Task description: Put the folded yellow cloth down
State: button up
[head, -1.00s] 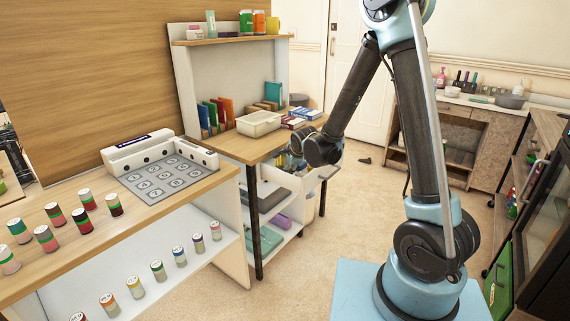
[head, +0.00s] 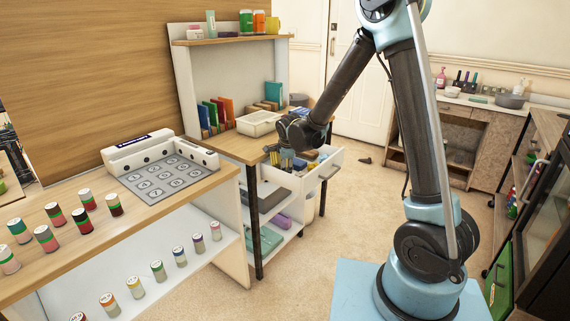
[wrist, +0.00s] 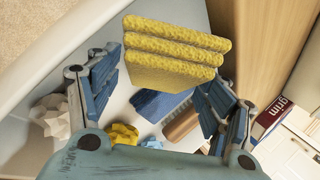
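The folded yellow cloth (wrist: 172,52) shows in the wrist view as a thick stack of layers with a rough surface. My gripper (wrist: 165,72) has its blue fingers on either side of the cloth, with the tips at its edges, and holds it above an open white drawer. In the head view, my gripper (head: 287,158) points down over the drawer (head: 322,172), under the desk top.
The drawer holds a blue item (wrist: 160,103), a brown item (wrist: 182,126) and a crumpled yellow item (wrist: 124,134). A cream bin (head: 258,123) stands on the desk beside my wrist.

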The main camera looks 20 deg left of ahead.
dwell(0.3)
jog(key=shift+f, duration=0.25)
jog(key=v, duration=1.7)
jog(key=shift+d+r, duration=0.15)
jog(key=s+d+n+g+h, duration=0.1)
jog(key=s+d+n, duration=0.2)
jog(key=d, duration=1.1)
jog(key=s+d+n+h, duration=0.1)
jog(key=s+d+n, duration=0.2)
jog(key=d, duration=1.1)
jog(key=s+d+f+n+g, duration=0.1)
jog(key=s+d+f+n, duration=0.2)
jog(key=s+d, duration=0.4)
jog(key=s+d+f+n+g, duration=0.1)
jog(key=s+d+f+n, duration=0.3)
jog(key=s+d, duration=0.4)
jog(key=shift+s+f+g+h, duration=0.2)
jog(key=shift+s+g+h, duration=0.1)
jog(key=shift+s, duration=0.65)
jog(key=shift+a, duration=0.1)
